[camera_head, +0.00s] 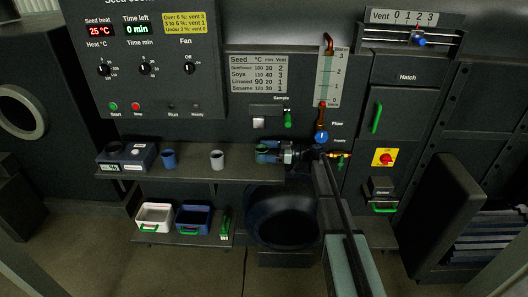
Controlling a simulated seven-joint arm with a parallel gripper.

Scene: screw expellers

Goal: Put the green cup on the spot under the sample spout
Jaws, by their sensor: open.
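The green cup (262,157) stands upright at the right part of the shelf, below the panel marked Sample. My gripper (272,152) reaches it from the right, with its jaws open at the cup; whether they touch it is too small to tell. The sample spout's green handle (288,118) is on the panel above and slightly right of the cup. The spot under the spout is not visible, as the cup and my gripper cover that area.
A blue cup (169,160) and a pale cup (217,161) stand left on the shelf (190,174), beside a dark scale-like box (127,157). A white bin (154,217) and a blue bin (194,220) sit below. A dark round bowl (284,217) is under the shelf's right end.

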